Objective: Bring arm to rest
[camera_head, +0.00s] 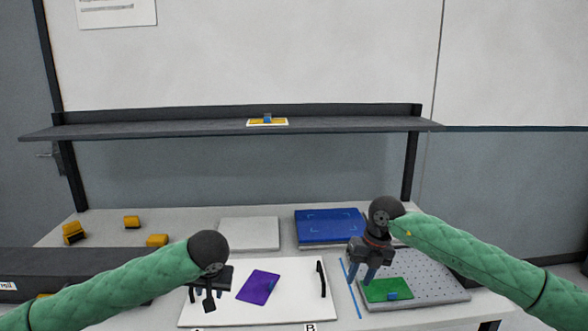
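My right gripper (362,275) hangs with two separated fingertips over the left edge of the green sheet (378,287); nothing shows between them. The green sheet lies on the grey perforated board (435,282), with a small blue piece (393,296) on it. My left gripper (205,296) is over the left part of the white board (285,312). Its dark fingers are small and partly hidden by its wrist, so I cannot tell whether they are open or shut. A purple sheet (258,287) lies on the white board, right of the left gripper.
A blue mat (328,225) and a light grey panel (249,234) lie at the back of the table. Yellow blocks (132,222) stand at the left. A black-ended tool (321,280) and a blue strip (351,287) lie near the middle. A dark shelf (180,127) spans above.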

